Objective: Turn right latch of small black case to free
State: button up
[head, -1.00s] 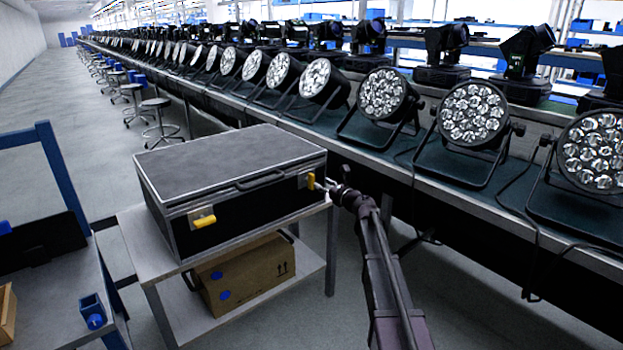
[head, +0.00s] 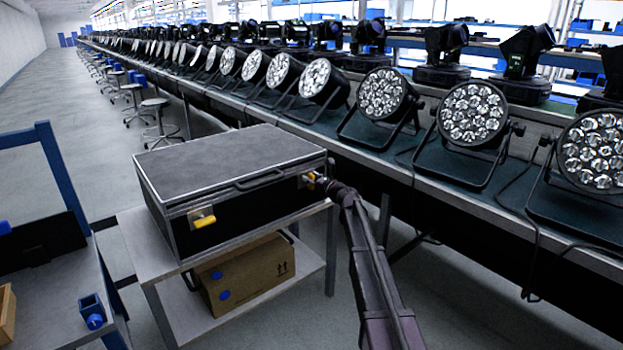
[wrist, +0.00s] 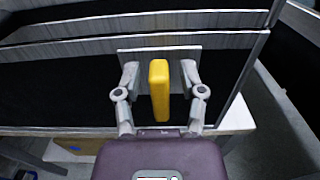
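The small black case (head: 240,212) with silver edges stands closed on a grey shelf unit. Its left latch (head: 203,218) has a yellow handle lying roughly level. Its right latch is mostly hidden by my gripper (head: 318,182) in the head view. In the wrist view the right latch's yellow handle (wrist: 159,90) stands upright in front of its metal plate (wrist: 132,56). My gripper (wrist: 159,82) has one finger on each side of this handle, with a visible gap on both sides. It is open.
The case rests on the upper shelf (head: 138,243), with a cardboard box (head: 245,273) on the shelf below. A long bench (head: 400,155) with par cans runs close behind and right of the case. Another table (head: 50,305) stands at the left.

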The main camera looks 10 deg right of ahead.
grip_shut()
jog(key=shift+n, duration=0.3)
jog(key=n, duration=0.4)
jog(key=shift+s+a+f, duration=0.1)
jog(key=shift+s+a, duration=0.05)
jog(key=shift+a, duration=0.15)
jog(key=shift+s+a+f+n+b, duration=0.15)
jog(key=shift+f+n+b, duration=0.15)
jog(key=shift+n, duration=1.95)
jog(key=shift+a+f+n+b, duration=0.25)
jog(key=shift+n+b, duration=0.1)
jog(key=shift+n, duration=1.95)
jog(key=shift+s+a+f+n+b, duration=0.1)
jog(key=shift+f+n+b, duration=0.2)
jog(key=shift+n, duration=1.95)
